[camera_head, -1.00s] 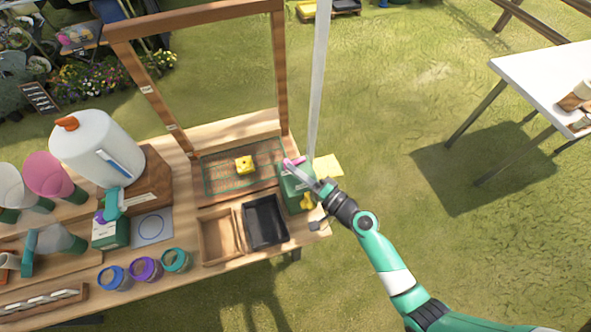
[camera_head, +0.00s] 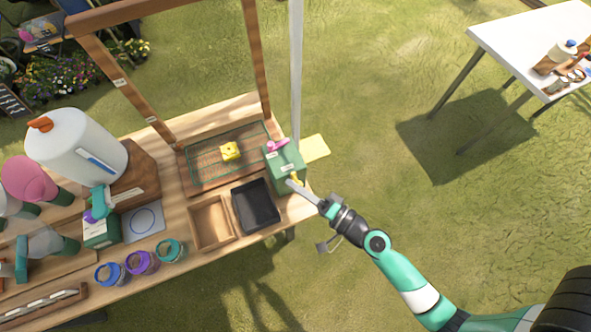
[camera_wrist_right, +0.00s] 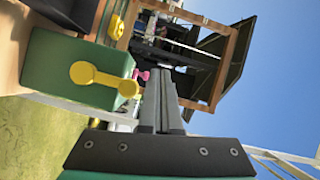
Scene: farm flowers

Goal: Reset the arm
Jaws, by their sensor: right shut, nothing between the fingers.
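My right gripper (camera_head: 292,183) is shut and empty, at the right end of the wooden table (camera_head: 262,108). Its fingertips are close to the front of a green box (camera_head: 284,160); I cannot tell whether they touch it. In the right wrist view the shut fingers (camera_wrist_right: 158,92) point up past the right side of the green box (camera_wrist_right: 60,68). A yellow knobbed piece (camera_wrist_right: 103,80) is on the near face of the box, and a pink piece (camera_head: 278,145) is at its top. My left gripper is not in view.
A black tray (camera_head: 272,222) and a wooden tray (camera_head: 194,222) lie left of the gripper. A yellow block (camera_head: 230,151) sits on a mesh rack (camera_head: 196,180). A white post (camera_head: 297,70) stands behind the green box. Open grass lies to the right, with a white table (camera_head: 520,40) beyond.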

